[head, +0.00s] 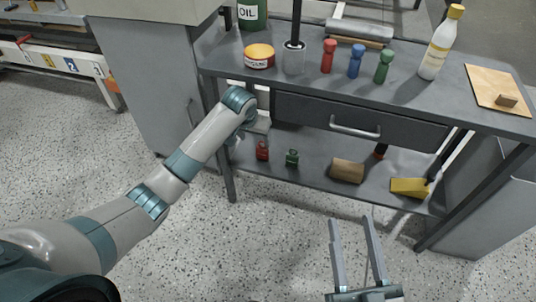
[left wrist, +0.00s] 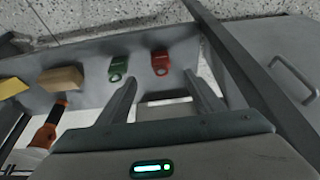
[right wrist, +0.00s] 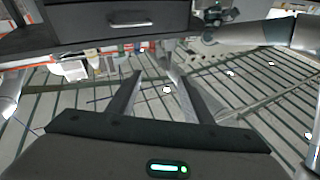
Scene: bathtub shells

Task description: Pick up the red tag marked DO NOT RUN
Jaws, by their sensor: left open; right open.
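A small red tag (head: 262,150) with a ring-shaped end lies on the lower shelf of the workbench, at its left end. It also shows in the left wrist view (left wrist: 160,64); its lettering is too small to read. A green tag (head: 292,158) of the same shape lies beside it. My left gripper (left wrist: 158,83) is open and empty, its fingertips pointing toward the red tag with a gap between. In the head view the bench partly hides it. My right gripper (head: 350,219) is open and empty above the floor, in front of the bench.
The lower shelf (head: 325,184) also holds a brown block (head: 347,171) and a yellow block (head: 409,187). Above it hang the drawer (head: 310,115) and bench top (head: 305,82), with a bench leg (head: 228,175) at the left. The floor in front is clear.

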